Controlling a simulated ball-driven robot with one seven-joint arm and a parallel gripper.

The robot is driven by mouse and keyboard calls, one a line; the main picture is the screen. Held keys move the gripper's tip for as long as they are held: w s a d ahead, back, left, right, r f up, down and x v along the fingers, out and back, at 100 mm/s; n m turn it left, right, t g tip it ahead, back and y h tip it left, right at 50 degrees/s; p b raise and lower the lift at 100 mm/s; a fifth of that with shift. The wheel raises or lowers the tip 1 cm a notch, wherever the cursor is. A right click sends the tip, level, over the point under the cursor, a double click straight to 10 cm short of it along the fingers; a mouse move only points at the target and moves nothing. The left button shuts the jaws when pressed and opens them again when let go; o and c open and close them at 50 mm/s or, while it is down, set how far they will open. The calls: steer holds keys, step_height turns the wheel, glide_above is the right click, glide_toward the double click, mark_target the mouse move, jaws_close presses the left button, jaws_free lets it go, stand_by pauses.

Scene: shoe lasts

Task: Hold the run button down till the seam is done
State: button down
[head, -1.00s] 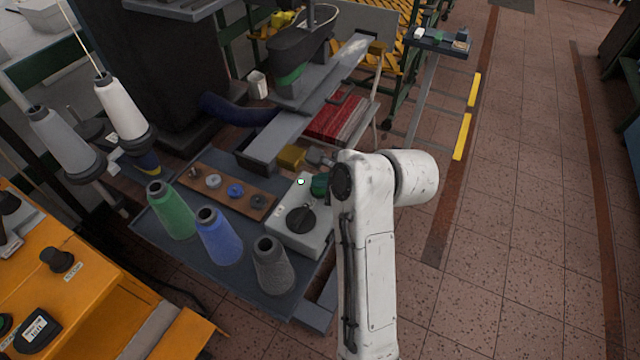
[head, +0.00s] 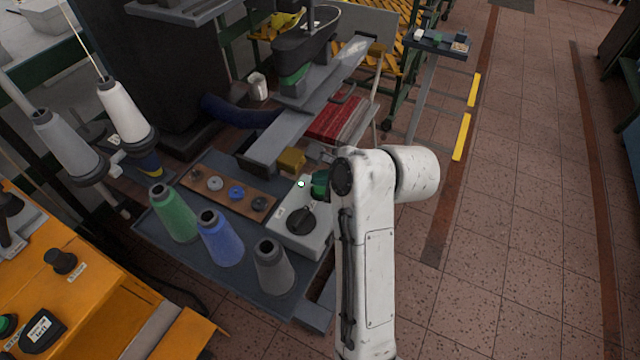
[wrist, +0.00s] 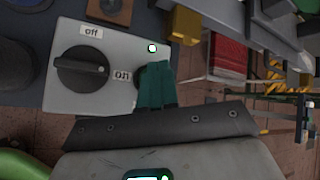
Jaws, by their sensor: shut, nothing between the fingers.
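The grey control box (head: 284,243) stands on the dark tray, with a black rotary knob (head: 301,220) and a small pale indicator lamp (head: 301,184). In the wrist view, the knob (wrist: 82,70) has its pointer toward the "on" label (wrist: 122,76); an "off" label (wrist: 92,31) is above it. My gripper (wrist: 155,66) has its green fingers shut and empty at the box's edge. A dark round part, probably the run button (wrist: 140,78), shows just left of the fingers and is mostly hidden behind them. I cannot tell whether it is pressed. The lamp (wrist: 152,48) shows just above the fingertips.
Green, blue and grey thread cones (head: 219,238) stand left of the box, near a wooden strip (head: 222,197) with bobbins. A yellow block (head: 291,161) and the sewing machine's grey arm (head: 290,125) are close behind. Open floor lies to the right.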

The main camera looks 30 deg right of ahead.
mark_target(323, 192)
steer(key=shift+r, duration=0.25)
steer(key=shift+r+p, duration=1.85)
steer(key=shift+r, duration=0.6)
steer(key=s+d+f+n+g+h, duration=0.35)
steer(key=s+d+f+n, duration=0.35)
steer(key=s+d+n, duration=0.4)
steer(key=s+a+f+n+g, duration=0.1)
steer(key=s+f+n+g, duration=0.1)
steer(key=s+f+n, duration=0.3)
steer(key=s+a+f+n+g, duration=0.2)
steer(key=s+f+n, duration=0.4)
steer(key=s, duration=0.6)
steer(key=shift+s+n, duration=0.3)
steer(key=shift+n, duration=0.1)
steer(key=shift+a+y, duration=0.1)
steer(key=shift+y, duration=0.15)
